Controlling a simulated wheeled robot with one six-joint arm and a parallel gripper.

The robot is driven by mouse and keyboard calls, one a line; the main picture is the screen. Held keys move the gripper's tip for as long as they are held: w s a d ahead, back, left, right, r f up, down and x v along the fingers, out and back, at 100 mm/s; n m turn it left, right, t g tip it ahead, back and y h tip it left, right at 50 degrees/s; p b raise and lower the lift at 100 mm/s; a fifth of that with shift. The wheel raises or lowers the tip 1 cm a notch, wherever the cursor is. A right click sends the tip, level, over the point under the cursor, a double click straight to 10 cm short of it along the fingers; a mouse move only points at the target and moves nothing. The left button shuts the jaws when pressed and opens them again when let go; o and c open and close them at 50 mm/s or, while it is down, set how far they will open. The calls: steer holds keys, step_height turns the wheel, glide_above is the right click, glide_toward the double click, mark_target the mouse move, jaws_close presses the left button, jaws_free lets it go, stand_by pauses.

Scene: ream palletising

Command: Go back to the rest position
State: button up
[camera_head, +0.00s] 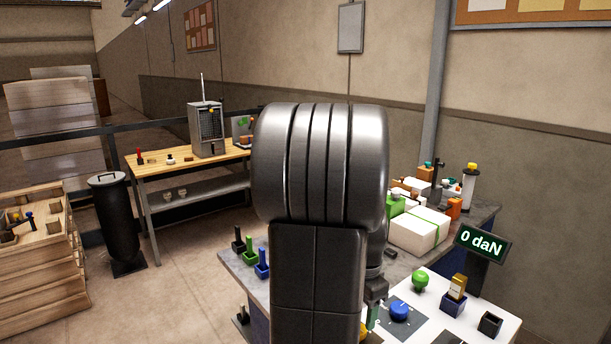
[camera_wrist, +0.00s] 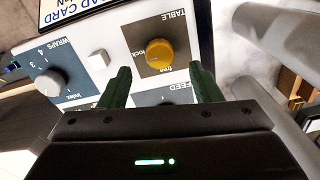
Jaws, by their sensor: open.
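In the wrist view my gripper (camera_wrist: 160,70) is open, its two dark green fingers apart with nothing between them. It is close over a control panel. A yellow knob (camera_wrist: 159,53) on the plate marked TABLE shows just beyond the gap between the fingertips, apart from both. In the head view my arm fills the middle and hides most of the gripper; one green finger (camera_head: 373,316) shows beside it, low over the white panel top (camera_head: 430,330).
A WRAPS knob (camera_wrist: 48,82) and a white button (camera_wrist: 98,60) lie close to one finger. A blue knob (camera_head: 400,310), a green ball knob (camera_head: 420,280) and a "0 daN" display (camera_head: 482,244) stand right of my arm. A white package (camera_head: 419,230) lies behind.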

step_height(320, 180, up, 9)
step_height(320, 180, down, 14)
steer(key=shift+s+r, duration=0.1)
steer(key=shift+r, duration=0.1)
steer(key=shift+f, duration=0.25)
steer(key=n, duration=0.5)
steer(key=shift+p, duration=0.4)
steer(key=n, duration=0.4)
steer(key=shift+r+p, duration=0.1)
steer(key=shift+p, duration=0.25)
steer(key=n+p, duration=0.1)
steer(key=n, duration=0.3)
steer(key=shift+n, duration=0.3)
steer(key=shift+n+p, duration=0.4)
steer(key=shift+n, duration=1.6)
